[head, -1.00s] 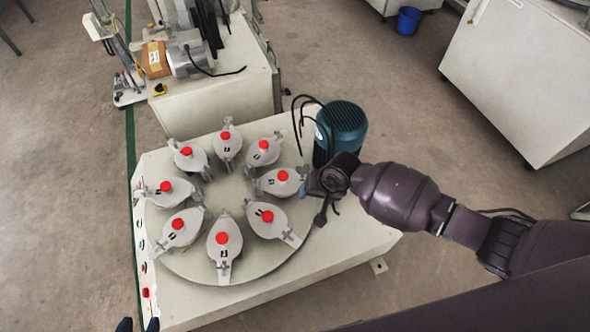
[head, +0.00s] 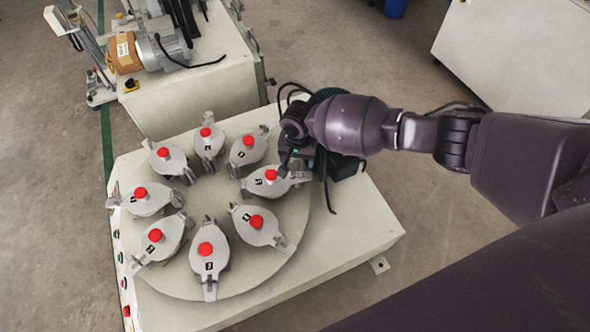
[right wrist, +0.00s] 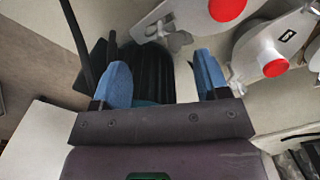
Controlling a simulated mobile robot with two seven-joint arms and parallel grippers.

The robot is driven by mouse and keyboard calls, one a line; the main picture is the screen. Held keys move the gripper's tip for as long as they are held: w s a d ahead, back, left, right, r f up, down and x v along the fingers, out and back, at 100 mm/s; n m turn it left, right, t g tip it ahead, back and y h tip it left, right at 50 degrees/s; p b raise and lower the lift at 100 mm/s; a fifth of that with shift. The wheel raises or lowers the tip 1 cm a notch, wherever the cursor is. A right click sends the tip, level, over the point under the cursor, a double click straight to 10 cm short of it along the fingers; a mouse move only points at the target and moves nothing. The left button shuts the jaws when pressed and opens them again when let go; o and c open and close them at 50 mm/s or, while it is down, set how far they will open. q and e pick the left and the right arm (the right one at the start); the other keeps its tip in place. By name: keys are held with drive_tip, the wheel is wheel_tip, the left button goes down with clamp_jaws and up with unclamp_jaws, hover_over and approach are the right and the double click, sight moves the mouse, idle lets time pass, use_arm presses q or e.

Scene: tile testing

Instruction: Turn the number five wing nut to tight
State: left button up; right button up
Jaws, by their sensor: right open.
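Several grey lidded pots with red knobs stand in a ring on a round plate (head: 205,215). The pot nearest my right gripper (head: 270,182) has its outer clamp end beside the gripper. The number labels are too small to read, so I cannot tell which is number five. My right gripper (right wrist: 162,78) has its blue fingers apart with no object held; in the head view it (head: 291,166) is partly hidden by its own wrist. A grey wing nut (right wrist: 172,39) shows just beyond and between the fingertips, apart from them. My left gripper is not in view.
The plate sits on a pale cabinet (head: 345,245) with buttons along its left side. A dark green motor (head: 328,95) stands close behind my right wrist, mostly hidden. Another machine cabinet (head: 195,95) stands behind. The cabinet's front right corner is clear.

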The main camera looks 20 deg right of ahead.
sight(297, 173)
drive_tip(key=f+b, duration=0.1)
drive_tip(key=f, duration=0.4)
drive_tip(key=shift+s+f+b, duration=0.2)
drive_tip(key=shift+b, duration=0.15)
drive_tip(key=shift+f, duration=0.4)
drive_tip(key=shift+w+f+b, duration=0.15)
drive_tip(key=shift+f+b, duration=0.25)
drive_tip(key=shift+f, duration=0.05)
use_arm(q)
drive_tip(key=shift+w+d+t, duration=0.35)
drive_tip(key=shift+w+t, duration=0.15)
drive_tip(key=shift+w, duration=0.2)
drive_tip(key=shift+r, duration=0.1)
use_arm(e)
drive_tip(key=c, duration=0.9)
